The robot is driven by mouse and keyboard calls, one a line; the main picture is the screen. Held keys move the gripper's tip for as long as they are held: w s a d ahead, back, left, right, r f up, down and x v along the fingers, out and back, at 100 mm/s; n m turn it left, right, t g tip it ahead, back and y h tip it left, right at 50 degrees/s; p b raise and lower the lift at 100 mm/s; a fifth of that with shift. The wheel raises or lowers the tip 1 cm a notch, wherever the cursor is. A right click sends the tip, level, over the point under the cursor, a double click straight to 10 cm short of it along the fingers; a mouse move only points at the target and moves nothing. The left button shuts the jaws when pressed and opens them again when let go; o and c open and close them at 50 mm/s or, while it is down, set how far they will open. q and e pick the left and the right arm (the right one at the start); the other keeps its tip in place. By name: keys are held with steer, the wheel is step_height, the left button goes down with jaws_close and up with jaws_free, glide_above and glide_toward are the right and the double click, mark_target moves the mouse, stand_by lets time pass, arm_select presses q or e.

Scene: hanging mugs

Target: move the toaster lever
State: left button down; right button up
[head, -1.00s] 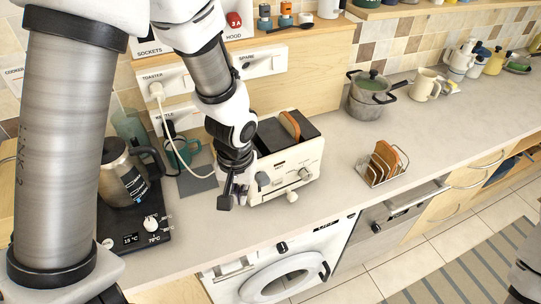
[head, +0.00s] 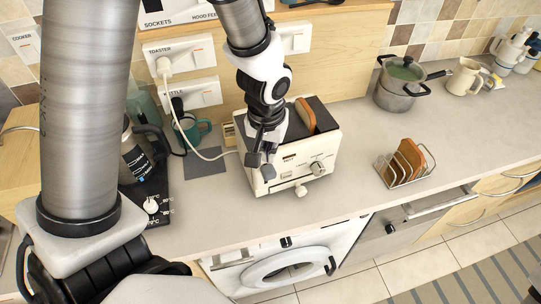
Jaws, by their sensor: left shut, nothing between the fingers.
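The cream toaster (head: 291,163) stands on the counter with a slice of bread (head: 305,114) sticking up from its dark top. Its front has a round dial (head: 318,168) and a pale knob (head: 300,190) low down and standing out. I cannot tell for certain which part is the lever. My left gripper (head: 261,167) points down at the left part of the toaster's front, shut and empty. It hides that part of the front, and I cannot tell whether it touches. My right gripper is out of view.
A toast rack (head: 405,165) with bread stands to the right, and a grey pot (head: 397,90) behind it. A kettle base (head: 150,200) and a teal mug (head: 192,131) are on the left. The toaster's white cord (head: 212,157) hangs beside my left gripper.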

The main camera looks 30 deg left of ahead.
mark_target(269, 171)
arm_select(q)
steer(key=f+b, duration=0.3)
steer(key=f, duration=0.1)
steer(key=shift+s, duration=0.3)
steer(key=shift+f, duration=0.15)
steer(key=shift+w+f, duration=0.1)
steer(key=shift+w, duration=0.25)
steer(key=shift+s, duration=0.1)
